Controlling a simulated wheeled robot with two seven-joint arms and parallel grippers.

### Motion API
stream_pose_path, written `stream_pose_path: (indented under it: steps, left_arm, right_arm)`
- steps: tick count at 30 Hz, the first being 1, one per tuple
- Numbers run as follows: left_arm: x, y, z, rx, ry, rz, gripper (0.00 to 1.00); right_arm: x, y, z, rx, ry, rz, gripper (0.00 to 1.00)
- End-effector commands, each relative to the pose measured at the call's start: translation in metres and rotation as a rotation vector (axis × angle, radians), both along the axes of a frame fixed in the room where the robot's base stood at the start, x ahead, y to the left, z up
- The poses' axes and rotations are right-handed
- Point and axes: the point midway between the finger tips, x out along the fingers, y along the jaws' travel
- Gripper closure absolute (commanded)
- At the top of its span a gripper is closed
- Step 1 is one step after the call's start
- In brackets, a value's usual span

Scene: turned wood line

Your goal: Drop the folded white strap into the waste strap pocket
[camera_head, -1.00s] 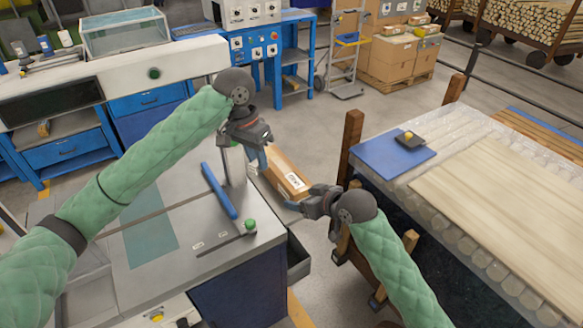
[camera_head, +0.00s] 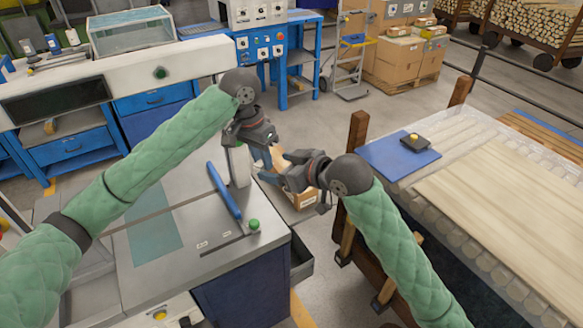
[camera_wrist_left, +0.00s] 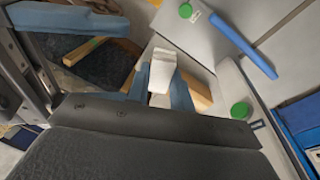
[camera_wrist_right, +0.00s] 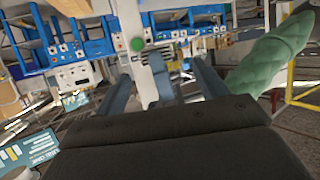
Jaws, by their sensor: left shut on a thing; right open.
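The folded white strap (camera_wrist_left: 162,72) shows in the left wrist view as a short pale piece between the blue fingertips. My left gripper (camera_head: 264,158) is shut on it, over the gap right of the grey bench. The strap cannot be made out in the head view. My right gripper (camera_head: 280,170) is open and empty, close beside the left one; its spread fingers also show in the right wrist view (camera_wrist_right: 165,85). A dark grey open pocket (camera_head: 302,262) sits low at the bench's right side, below both grippers. I cannot tell whether it is the waste strap pocket.
The grey bench (camera_head: 180,270) carries a blue bar handle (camera_head: 225,190) and a green knob (camera_head: 254,225). A table with pale boards (camera_head: 500,190) and a blue mat (camera_head: 390,165) stands at right.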

Motion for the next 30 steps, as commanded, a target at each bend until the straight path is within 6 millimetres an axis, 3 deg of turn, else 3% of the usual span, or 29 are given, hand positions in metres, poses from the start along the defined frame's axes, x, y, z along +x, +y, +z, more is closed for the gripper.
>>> stream_pose_path:
  steps: [12, 26, 30]
  left_arm:
    - [0.000, 0.000, 0.000, 0.000, 0.000, 0.000, 0.99]
    - [0.000, 0.000, 0.000, 0.000, 0.000, 0.000, 0.99]
    - [0.000, 0.000, 0.000, 0.000, 0.000, 0.000, 0.99]
  right_arm:
    - [0.034, 0.041, -0.023, 0.001, 0.001, -0.001, 0.28]
    - [0.040, 0.049, -0.027, -0.001, 0.001, 0.000, 0.28]
    - [0.040, 0.049, -0.027, -0.001, 0.001, 0.000, 0.52]
